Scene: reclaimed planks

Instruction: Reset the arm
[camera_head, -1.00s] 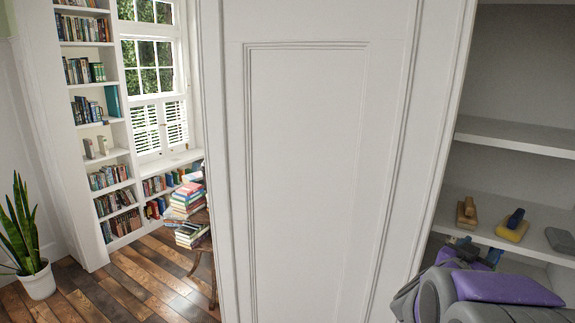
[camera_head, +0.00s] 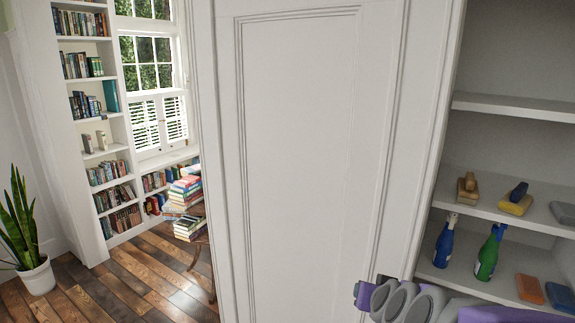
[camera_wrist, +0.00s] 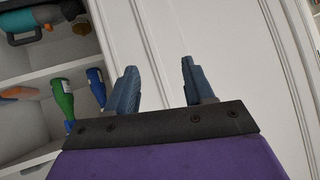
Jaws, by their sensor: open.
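My gripper (camera_wrist: 158,82) shows in the wrist view with its two blue-grey fingers apart and nothing between them. It points toward the white panelled door (camera_wrist: 185,35), and I cannot tell how near it is. In the head view my purple and grey arm is folded at the lower right, in front of the lower part of the door (camera_head: 300,150) and the cupboard. The fingers cannot be made out in the head view.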

